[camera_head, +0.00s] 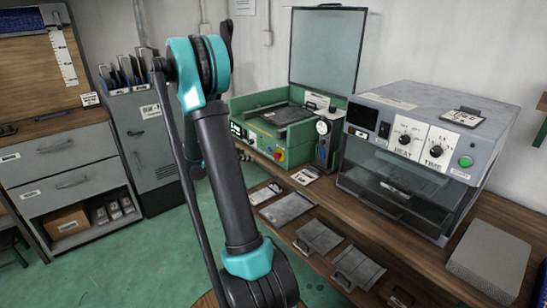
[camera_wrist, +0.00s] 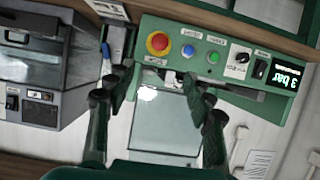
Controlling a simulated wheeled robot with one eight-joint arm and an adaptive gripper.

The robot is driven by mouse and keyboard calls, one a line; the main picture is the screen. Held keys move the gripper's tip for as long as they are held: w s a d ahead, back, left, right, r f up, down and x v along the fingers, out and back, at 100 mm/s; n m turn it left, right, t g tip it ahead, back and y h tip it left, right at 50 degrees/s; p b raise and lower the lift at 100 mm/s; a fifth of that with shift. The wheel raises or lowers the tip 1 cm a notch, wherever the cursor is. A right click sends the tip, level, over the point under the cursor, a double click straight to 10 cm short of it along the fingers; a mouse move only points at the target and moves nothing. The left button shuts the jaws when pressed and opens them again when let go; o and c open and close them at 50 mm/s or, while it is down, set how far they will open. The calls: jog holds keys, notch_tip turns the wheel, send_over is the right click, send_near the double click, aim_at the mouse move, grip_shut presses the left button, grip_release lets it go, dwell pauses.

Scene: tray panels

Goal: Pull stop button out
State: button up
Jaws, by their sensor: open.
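The red stop button (camera_wrist: 158,43) sits on a yellow base at the left part of the green control panel (camera_wrist: 222,40) in the wrist view. It also shows small in the head view (camera_head: 278,155), on the front of the green machine (camera_head: 262,148). My gripper (camera_wrist: 157,79) is open and empty, its two dark fingers spread apart. In the wrist picture the button lies above the gap between the fingertips, nearer the left one. I see no contact with the button; the exact distance cannot be told. In the head view my arm hides the gripper.
Beside the button are a blue button (camera_wrist: 188,51), a green button (camera_wrist: 213,57), a black knob (camera_wrist: 241,58), a switch (camera_wrist: 261,69) and a display (camera_wrist: 287,73). A grey heater box (camera_head: 425,150) stands right of the green machine. Flat trays (camera_head: 318,236) lie on the lower shelf.

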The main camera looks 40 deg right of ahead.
jog(key=x, duration=1.7)
jog(key=shift+s+d, duration=0.1)
jog(key=shift+d, duration=0.2)
jog(key=shift+c, duration=0.5)
jog(key=c, duration=1)
jog(key=shift+a, duration=0.75)
jog(key=o, duration=1.1)
send_near(275, 156)
jog(key=v, duration=0.4)
jog(key=shift+a+f, duration=0.15)
